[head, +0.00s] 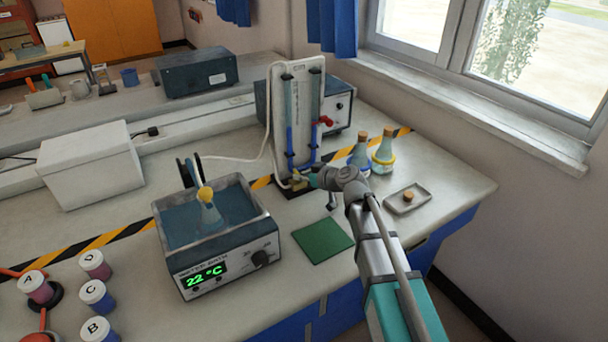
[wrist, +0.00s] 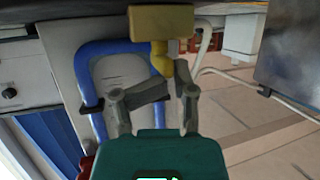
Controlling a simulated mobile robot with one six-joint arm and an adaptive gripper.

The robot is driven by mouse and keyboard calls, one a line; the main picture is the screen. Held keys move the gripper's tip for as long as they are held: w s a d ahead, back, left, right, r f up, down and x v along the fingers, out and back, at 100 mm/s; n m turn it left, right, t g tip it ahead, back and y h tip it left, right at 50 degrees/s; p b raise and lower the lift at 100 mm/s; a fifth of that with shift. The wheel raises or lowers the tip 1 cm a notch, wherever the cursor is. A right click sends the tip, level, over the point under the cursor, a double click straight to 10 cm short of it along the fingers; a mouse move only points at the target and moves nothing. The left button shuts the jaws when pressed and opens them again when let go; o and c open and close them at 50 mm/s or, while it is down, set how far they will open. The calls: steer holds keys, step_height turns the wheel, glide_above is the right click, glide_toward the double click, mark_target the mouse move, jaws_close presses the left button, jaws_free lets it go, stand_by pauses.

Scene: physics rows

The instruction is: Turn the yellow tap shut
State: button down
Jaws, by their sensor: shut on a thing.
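The yellow tap (head: 297,184) sits low on the front of the white panel (head: 296,75) with the blue tubes. In the wrist view the yellow tap (wrist: 160,22) shows as a wide block with a short rounded stem below it. My gripper (head: 314,180) reaches in from the right at the tap's height. In the wrist view my gripper (wrist: 172,84) has its fingers closed at the tap's stem. The fingers partly hide the held part, so the tap's exact angle is hard to tell.
A red tap (head: 324,121) sits higher on the panel. Two corked flasks (head: 382,158) and a small tray (head: 408,199) stand to the right. A water bath (head: 215,235) holding a flask stands front left. A green mat (head: 323,240) lies in front.

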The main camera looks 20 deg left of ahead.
steer(key=shift+s+a+m+t+h, duration=0.15)
steer(key=shift+m+t+h, duration=0.25)
steer(key=shift+m+t, duration=0.3)
steer(key=shift+s+a+m+t+h, duration=0.1)
steer(key=shift+m+t+h, duration=0.3)
steer(key=shift+m+t, duration=0.3)
steer(key=shift+s+f+m+h, duration=0.1)
steer(key=shift+m+h, duration=0.2)
steer(key=c, duration=0.7)
jaws_free()
steer(key=shift+a, duration=0.15)
steer(key=shift+c, duration=0.2)
steer(key=shift+w+d+n+g, duration=0.2)
steer(key=shift+w+n+g, duration=0.1)
steer(key=shift+n, duration=0.2)
